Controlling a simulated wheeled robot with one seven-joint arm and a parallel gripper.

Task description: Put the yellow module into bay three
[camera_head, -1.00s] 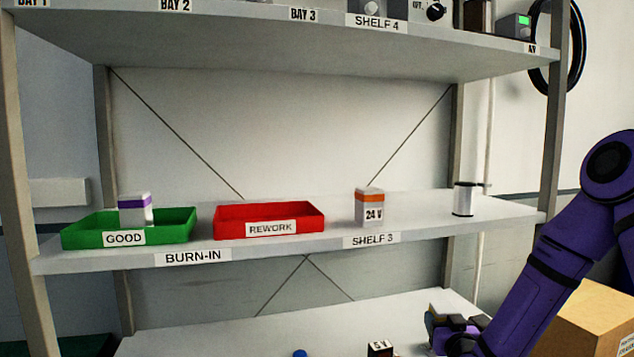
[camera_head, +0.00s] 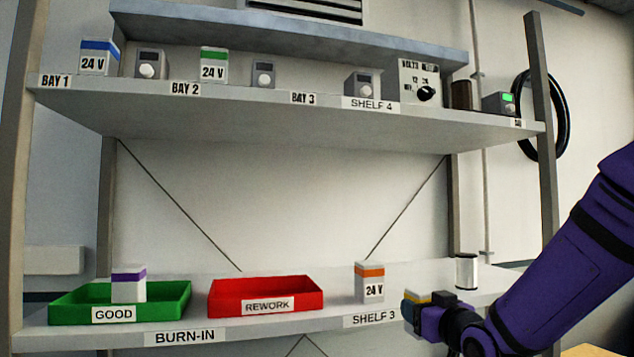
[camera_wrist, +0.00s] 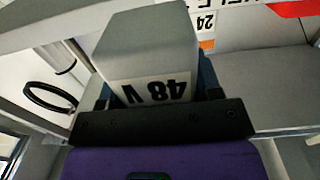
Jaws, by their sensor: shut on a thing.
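My gripper (camera_head: 422,308) is shut on the yellow module (camera_head: 418,297), of which a small yellow part shows in the head view, in front of shelf 3's right part. In the wrist view the held module (camera_wrist: 150,45) is a pale grey box with a "48 V" label, upside down in that picture; its yellow part is hidden there. The bay 3 label (camera_head: 303,98) is on the edge of shelf 4, above and to the left of my gripper. The shelf room behind that label looks empty, between two grey knob units (camera_head: 263,74) (camera_head: 362,84).
Bay 1 holds a blue-banded module (camera_head: 99,58) and bay 2 a green-banded one (camera_head: 213,66). An orange-banded module (camera_head: 369,282), a white spool (camera_head: 466,271), a red rework tray (camera_head: 225,302) and a green tray (camera_head: 70,308) with a purple-banded module (camera_head: 128,284) stand on shelf 3.

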